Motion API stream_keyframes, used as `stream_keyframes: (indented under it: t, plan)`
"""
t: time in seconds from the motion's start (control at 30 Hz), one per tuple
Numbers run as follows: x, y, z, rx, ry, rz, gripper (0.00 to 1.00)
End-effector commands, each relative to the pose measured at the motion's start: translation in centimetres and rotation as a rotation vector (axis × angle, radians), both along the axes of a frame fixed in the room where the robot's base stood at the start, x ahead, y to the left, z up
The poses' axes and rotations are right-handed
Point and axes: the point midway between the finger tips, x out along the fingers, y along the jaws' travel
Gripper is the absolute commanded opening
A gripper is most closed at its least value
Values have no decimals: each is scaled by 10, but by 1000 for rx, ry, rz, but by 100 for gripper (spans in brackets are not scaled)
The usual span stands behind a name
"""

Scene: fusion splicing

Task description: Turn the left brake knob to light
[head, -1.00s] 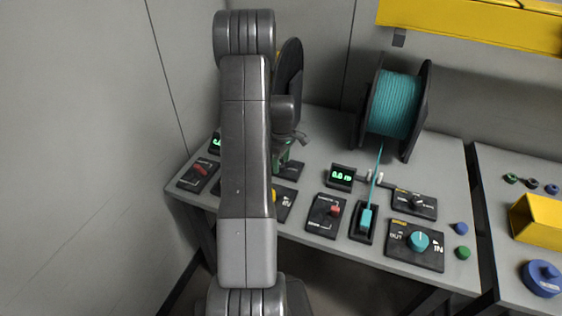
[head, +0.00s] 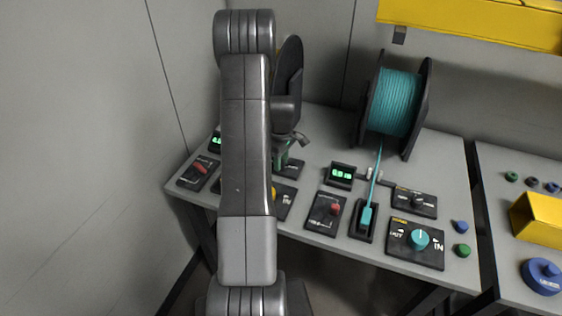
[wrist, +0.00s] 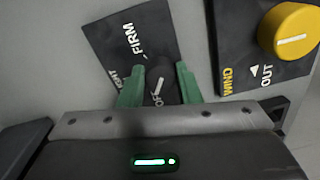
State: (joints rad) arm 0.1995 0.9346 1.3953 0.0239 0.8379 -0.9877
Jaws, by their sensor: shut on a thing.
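The left brake knob (wrist: 158,84) is small and black with a white pointer line. In the wrist view it stands on a dark plate (wrist: 128,35) printed FIRM, with a partly covered light label and OFF near the knob. The white line lies slanted; I cannot tell which mark it points to. My gripper (wrist: 159,90) has its green fingers on both sides of the knob, shut on it. In the head view my gripper (head: 281,160) shows partly behind my arm at the left brake plate (head: 292,170), and the knob is hidden.
A yellow wind knob (wrist: 290,30) sits close beside the brake plate. In the head view, a teal spool (head: 395,103), a right brake panel (head: 414,202), a teal wind knob (head: 419,239) and slider panels share the grey bench (head: 320,150). A wall is close on the left.

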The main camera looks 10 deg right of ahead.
Motion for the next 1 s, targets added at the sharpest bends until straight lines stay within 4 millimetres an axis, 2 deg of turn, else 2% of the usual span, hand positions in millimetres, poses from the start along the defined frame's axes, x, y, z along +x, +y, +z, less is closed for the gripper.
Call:
stream_keyframes:
  t: [0.27,1.0]
  plan:
    - [0,0,-2,0,-1,-177,8]
    - [-1,1,0,0,-2,-825,8]
